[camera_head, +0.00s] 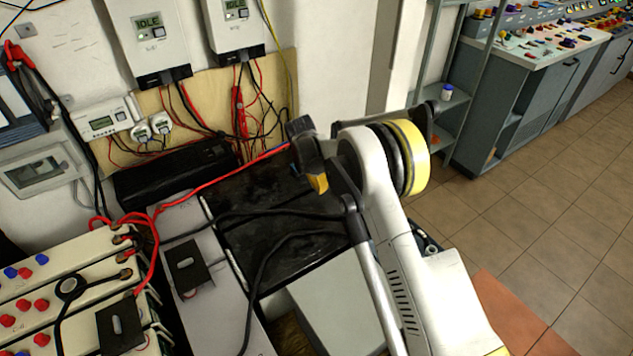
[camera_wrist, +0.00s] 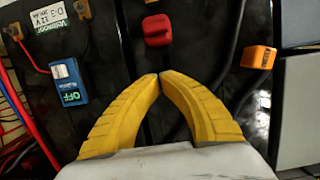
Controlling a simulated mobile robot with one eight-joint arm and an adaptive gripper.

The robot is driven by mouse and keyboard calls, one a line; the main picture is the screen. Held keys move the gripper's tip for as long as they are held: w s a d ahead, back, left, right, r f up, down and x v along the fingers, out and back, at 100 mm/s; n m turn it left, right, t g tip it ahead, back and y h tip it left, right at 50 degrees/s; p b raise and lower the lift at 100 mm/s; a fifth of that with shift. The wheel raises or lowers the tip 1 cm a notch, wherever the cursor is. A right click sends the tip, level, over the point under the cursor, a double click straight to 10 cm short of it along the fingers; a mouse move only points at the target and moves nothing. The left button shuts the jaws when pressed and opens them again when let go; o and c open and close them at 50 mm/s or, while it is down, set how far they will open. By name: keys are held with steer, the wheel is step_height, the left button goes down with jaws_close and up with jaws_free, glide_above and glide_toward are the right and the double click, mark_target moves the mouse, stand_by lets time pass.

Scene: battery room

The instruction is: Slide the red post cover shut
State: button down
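The red post cover (camera_wrist: 157,30) shows in the wrist view on the dark battery top, at the upper middle, just beyond my fingertips. It has a raised grip on its top. My gripper (camera_wrist: 160,76) has two yellow fingers whose tips meet, with nothing seen between them. The tips appear apart from the red cover in the picture; their height above the battery top is hard to tell. In the head view, a bit of yellow finger (camera_head: 318,183) shows below my wrist, and the red cover cannot be made out there.
An orange block (camera_wrist: 258,57) is to the right of the red cover. Black cables cross the dark battery top (camera_head: 265,250). Red-wired batteries (camera_head: 60,275) stand at left.

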mark_target(332, 190)
steer(key=w+d, duration=0.1)
steer(key=w+d+f+b, duration=0.1)
steer(key=d, duration=0.1)
steer(key=shift+w+d+r, duration=0.15)
steer(key=shift+w+d, duration=0.05)
steer(key=shift+d, duration=0.1)
steer(key=w+d, duration=0.1)
steer(key=d, duration=0.1)
steer(key=w+d, duration=0.3)
steer(key=shift+d, duration=0.35)
steer(key=shift+s, duration=0.1)
steer(key=shift+a, duration=0.1)
